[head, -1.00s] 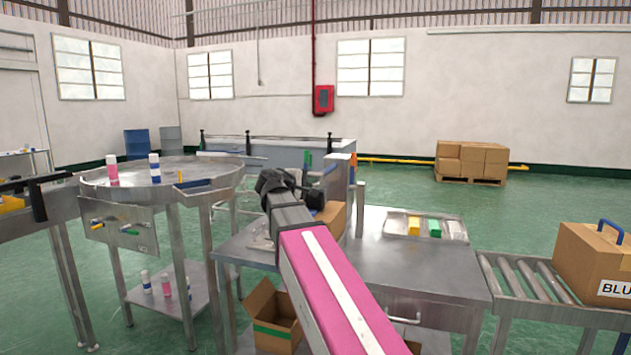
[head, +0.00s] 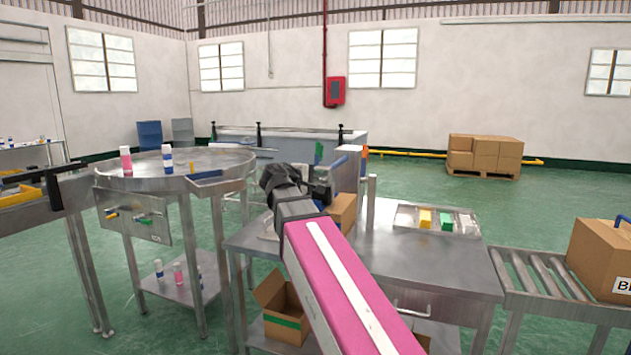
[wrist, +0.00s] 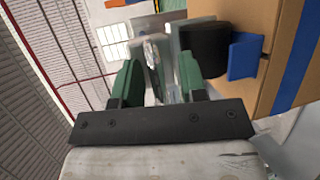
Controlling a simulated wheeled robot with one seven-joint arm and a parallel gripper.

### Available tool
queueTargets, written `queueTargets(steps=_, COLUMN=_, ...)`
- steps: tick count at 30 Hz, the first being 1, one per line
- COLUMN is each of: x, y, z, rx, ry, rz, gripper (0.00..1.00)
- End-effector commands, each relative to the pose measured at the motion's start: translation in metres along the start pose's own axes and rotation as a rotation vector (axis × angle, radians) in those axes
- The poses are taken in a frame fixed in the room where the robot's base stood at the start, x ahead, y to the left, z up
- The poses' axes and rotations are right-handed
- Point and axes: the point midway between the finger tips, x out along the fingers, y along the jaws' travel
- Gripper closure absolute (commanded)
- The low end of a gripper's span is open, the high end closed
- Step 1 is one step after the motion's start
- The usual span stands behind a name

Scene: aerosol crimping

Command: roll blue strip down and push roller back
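A brown carton (wrist: 275,40) fills the right of the wrist view, with a blue strip (wrist: 298,60) along its face. A black rounded piece (wrist: 205,48), perhaps the roller, lies against the carton's near side, with a blue flap (wrist: 245,57) beside it. My gripper (wrist: 157,75) has two green fingers set apart, with grey metal showing between and beyond them; nothing is clearly clamped. In the head view my gripper (head: 300,180) is a dark shape at the end of my pink arm, beside the carton (head: 343,210) on the steel table. My arm hides part of that area.
The steel table (head: 440,265) carries a tray (head: 405,217) with yellow and green blocks. A roller conveyor (head: 530,270) with a carton (head: 600,255) stands at right. A round table (head: 225,160) with cans stands at left. An open carton (head: 285,320) sits low under the table.

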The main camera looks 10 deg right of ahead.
Motion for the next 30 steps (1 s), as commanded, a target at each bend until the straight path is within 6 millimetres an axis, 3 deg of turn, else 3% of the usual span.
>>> queueTargets(steps=7, x=-0.012, y=0.001, z=0.000, rx=-0.001, ry=0.001, rz=0.003, gripper=0.61)
queueTargets(steps=21, x=-0.088, y=0.000, z=0.000, rx=0.000, ry=0.003, rz=0.001, gripper=0.61)
queueTargets(steps=30, x=-0.108, y=0.000, z=0.000, rx=0.000, ry=0.000, rz=0.000, gripper=0.61)
